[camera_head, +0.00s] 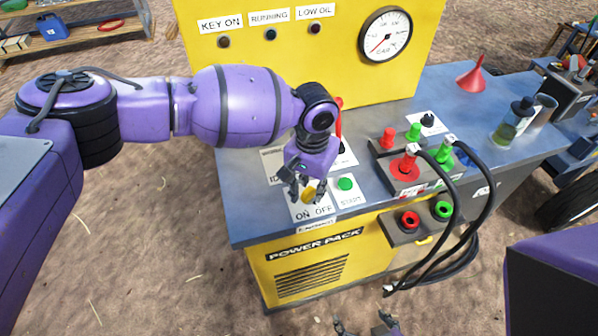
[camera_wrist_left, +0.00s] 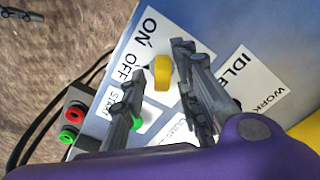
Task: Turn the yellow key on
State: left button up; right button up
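The yellow key (camera_head: 309,194) is on the panel top, by the white ON/OFF label (camera_head: 313,212). In the left wrist view the yellow key (camera_wrist_left: 163,72) stands upright between my left fingers, with a visible gap on each side. My left gripper (camera_head: 305,190) points down over it and is open; it also shows in the left wrist view (camera_wrist_left: 161,68). In the head view the fingers hide part of the key. The KEY ON lamp (camera_head: 224,42) looks dark. My right gripper (camera_head: 364,325) shows only at the bottom edge, its fingers apart and empty.
A green START button (camera_head: 345,183) is right of the key. A red lever (camera_head: 339,118) rises behind my left wrist. Red and green connectors with black hoses (camera_head: 487,200) are further right. A gauge (camera_head: 385,35) is on the yellow back panel, and a red funnel (camera_head: 470,76) stands at the far right.

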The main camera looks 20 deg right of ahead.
pick_arm(q)
jog(key=shift+f, duration=0.4)
pick_arm(e)
jog(key=shift+w+d+r, duration=0.1)
jog(key=shift+w+r, duration=0.15)
pick_arm(q)
grip_shut()
pick_arm(e)
jog(key=shift+s+d, duration=0.1)
